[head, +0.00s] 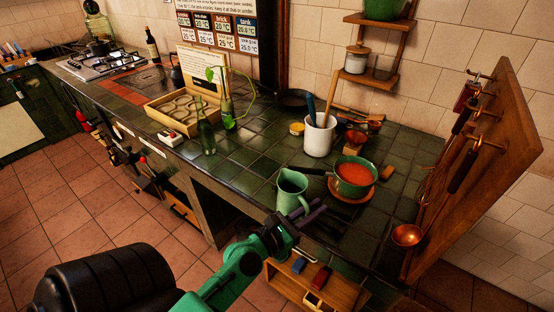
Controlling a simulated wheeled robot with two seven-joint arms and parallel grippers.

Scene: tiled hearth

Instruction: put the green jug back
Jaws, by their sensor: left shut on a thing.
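The green jug (291,190) stands or hangs upright at the front edge of the dark green tiled counter (250,158). I cannot tell whether its base touches the tiles. My left gripper (304,217) reaches up from below and is at the jug's right side, shut on it; the exact contact is partly hidden by the fingers. My right gripper is not in view.
A green pot of orange soup (355,177) sits just right of the jug, its dark handle reaching toward it. A white utensil crock (319,137) stands behind. A green glass bottle (206,138) and wooden box (172,115) are left. Tiles between bottle and jug are clear.

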